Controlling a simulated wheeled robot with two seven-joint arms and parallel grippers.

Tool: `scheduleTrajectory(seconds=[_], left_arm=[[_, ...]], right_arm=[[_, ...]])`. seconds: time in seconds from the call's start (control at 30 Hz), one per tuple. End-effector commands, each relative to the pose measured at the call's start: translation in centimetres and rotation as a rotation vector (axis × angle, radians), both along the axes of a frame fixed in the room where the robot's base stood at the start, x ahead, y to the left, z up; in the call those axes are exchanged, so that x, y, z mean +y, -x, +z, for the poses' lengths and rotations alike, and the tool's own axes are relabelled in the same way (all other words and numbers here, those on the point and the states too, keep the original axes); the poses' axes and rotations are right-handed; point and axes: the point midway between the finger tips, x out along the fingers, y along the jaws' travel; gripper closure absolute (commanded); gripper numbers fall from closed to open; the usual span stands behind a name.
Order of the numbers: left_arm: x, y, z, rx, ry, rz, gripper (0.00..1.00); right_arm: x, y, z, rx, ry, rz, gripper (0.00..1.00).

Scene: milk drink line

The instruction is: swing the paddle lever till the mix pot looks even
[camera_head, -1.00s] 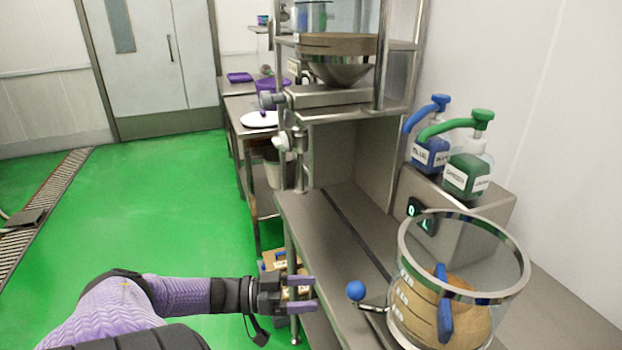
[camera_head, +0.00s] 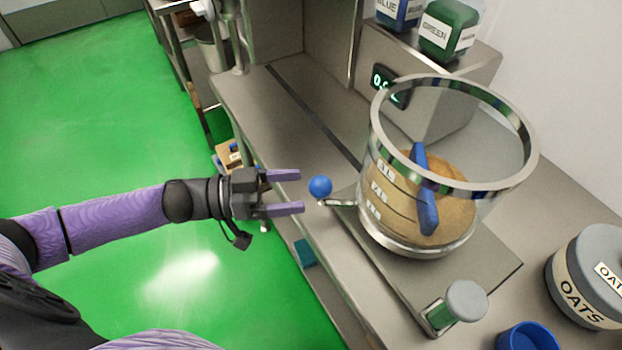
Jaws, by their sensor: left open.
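The mix pot (camera_head: 452,182) is a clear drum with a metal rim and marked levels, standing on a steel plate on the counter. It holds a tan, grainy-looking mass, with a blue paddle (camera_head: 424,190) standing in it. The paddle lever (camera_head: 338,202) sticks out of the pot's left side and ends in a blue ball knob (camera_head: 320,187). My left gripper (camera_head: 284,191) is open, its two purple fingers pointing right at the knob. The knob is just beyond the fingertips, with a small gap. My right gripper is not in view.
Blue and green bottles (camera_head: 447,28) stand on a steel box with a lit display (camera_head: 385,85) behind the pot. An oats canister (camera_head: 590,280), a blue cup (camera_head: 528,337) and a grey-capped post (camera_head: 466,300) are at lower right. Green floor lies left of the counter.

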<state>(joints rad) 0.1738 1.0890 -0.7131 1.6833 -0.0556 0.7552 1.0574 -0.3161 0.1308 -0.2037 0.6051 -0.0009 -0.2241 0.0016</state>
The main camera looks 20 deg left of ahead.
Motion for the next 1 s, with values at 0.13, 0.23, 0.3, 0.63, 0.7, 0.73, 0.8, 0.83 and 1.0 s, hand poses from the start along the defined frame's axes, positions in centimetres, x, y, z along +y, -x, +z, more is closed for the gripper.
scheduleTrajectory(seconds=[0.13, 0.23, 0.3, 0.63, 0.7, 0.73, 0.8, 0.83, 1.0], left_arm=[[-2.9, -1.6, 0.0, -0.003, 0.003, 0.000, 0.11], [-4.1, -2.2, 0.0, -0.001, 0.003, 0.001, 0.11], [-4.5, -2.4, 0.0, -0.001, -0.001, 0.001, 0.11], [-4.6, -2.5, 0.0, 0.000, 0.000, 0.002, 0.28], [-4.6, -2.5, 0.0, 0.000, 0.000, 0.002, 0.43], [-4.6, -2.5, 0.0, 0.000, 0.000, 0.002, 0.49], [-4.6, -2.5, 0.0, 0.000, 0.000, 0.002, 0.64], [-4.6, -2.5, 0.0, 0.000, 0.000, 0.002, 0.70], [-4.6, -2.5, 0.0, 0.000, 0.000, 0.002, 1.00]], right_arm=[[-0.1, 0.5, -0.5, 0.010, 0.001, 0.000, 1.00], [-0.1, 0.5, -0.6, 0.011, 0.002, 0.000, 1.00], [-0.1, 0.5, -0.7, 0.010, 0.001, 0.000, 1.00], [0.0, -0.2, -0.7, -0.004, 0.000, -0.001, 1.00], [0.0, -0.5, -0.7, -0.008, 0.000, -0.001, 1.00], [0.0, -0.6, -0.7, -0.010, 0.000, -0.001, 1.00], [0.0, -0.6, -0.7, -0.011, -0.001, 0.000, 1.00], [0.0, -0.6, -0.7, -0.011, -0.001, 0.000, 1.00], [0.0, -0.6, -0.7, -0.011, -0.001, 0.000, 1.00]])
